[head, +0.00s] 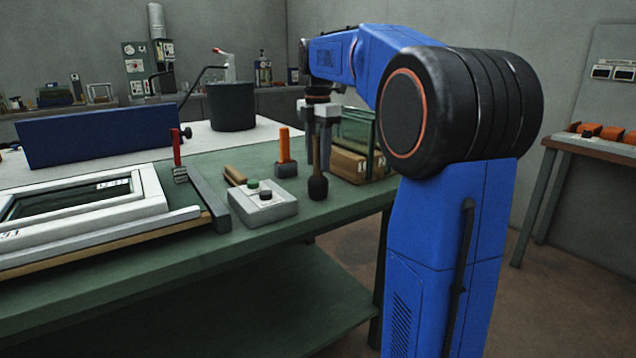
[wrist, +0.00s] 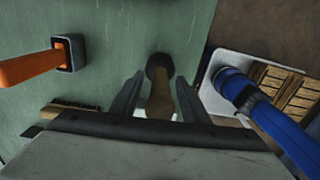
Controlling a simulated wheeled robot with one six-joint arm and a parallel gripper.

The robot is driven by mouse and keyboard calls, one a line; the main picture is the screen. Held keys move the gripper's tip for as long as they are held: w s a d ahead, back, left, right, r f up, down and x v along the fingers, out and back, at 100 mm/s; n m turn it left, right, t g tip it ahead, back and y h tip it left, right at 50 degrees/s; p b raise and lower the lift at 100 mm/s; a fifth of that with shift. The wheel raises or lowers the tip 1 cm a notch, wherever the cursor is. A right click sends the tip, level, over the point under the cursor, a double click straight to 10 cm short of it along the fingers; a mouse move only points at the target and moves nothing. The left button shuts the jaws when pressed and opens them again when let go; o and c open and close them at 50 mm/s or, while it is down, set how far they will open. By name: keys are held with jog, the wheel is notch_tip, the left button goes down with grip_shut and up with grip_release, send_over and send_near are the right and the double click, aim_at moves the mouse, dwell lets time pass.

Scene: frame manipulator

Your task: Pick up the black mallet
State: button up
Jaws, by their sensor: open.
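The black mallet (head: 318,187) stands upright near the right end of the green bench, its dark head down and its wooden handle rising. In the wrist view the mallet's black head (wrist: 158,61) shows beyond the fingertips, with the light brown handle running back between the fingers. My gripper (head: 317,140) points down over the mallet, around the upper handle. In the wrist view my gripper (wrist: 158,88) is open, with one finger on each side of the handle. The wrist view shows gaps on both sides of it.
An orange-handled tool (head: 284,146) stands to the left; it also shows in the wrist view (wrist: 30,67). A grey button box (head: 262,205) is in front left. A cardboard box (head: 350,168) and a green glass-sided case (head: 358,130) stand close on the right.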

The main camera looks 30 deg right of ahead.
jog(key=c, duration=1)
